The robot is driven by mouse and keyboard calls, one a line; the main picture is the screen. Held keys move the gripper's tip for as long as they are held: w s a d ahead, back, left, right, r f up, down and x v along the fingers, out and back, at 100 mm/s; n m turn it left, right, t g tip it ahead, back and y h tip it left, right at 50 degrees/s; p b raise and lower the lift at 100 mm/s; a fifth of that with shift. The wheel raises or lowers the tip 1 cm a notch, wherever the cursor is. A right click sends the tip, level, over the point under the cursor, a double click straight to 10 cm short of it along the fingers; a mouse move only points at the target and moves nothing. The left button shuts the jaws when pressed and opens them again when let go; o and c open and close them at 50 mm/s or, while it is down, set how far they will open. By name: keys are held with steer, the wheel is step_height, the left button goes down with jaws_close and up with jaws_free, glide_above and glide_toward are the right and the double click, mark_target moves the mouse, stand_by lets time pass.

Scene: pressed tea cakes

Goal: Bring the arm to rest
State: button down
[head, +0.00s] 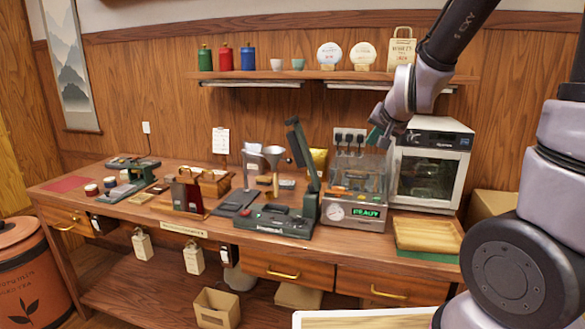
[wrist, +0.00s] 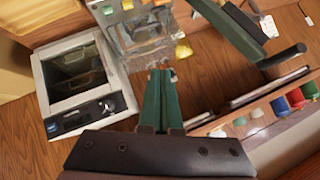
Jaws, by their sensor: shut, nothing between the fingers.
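My gripper (head: 378,137) is raised in front of the wall in the head view, between the shelf and the bench and just above the steel machine with the clear cover. In the wrist view its two green fingers (wrist: 159,100) lie close together with nothing between them, so it is shut and empty. My arm comes in from the upper right of the head view.
The wooden bench (head: 95,192) holds a steel machine (head: 353,208) with a green READY display, a press with a raised lever (head: 303,158), a white oven (head: 430,165) and a wooden tray (head: 428,235). The shelf (head: 330,75) above carries canisters, cups and a paper bag.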

steer(key=s+d+r+g, duration=0.1)
steer(key=s+r, duration=0.2)
steer(key=s, duration=0.3)
steer(key=s+d+r+n+g, duration=0.1)
steer(key=s+r, duration=0.3)
steer(key=s, duration=0.3)
steer(key=s+d+r+g+y, duration=0.1)
steer(key=s+r, duration=0.3)
steer(key=s, duration=0.3)
steer(key=shift+d+n, duration=0.3)
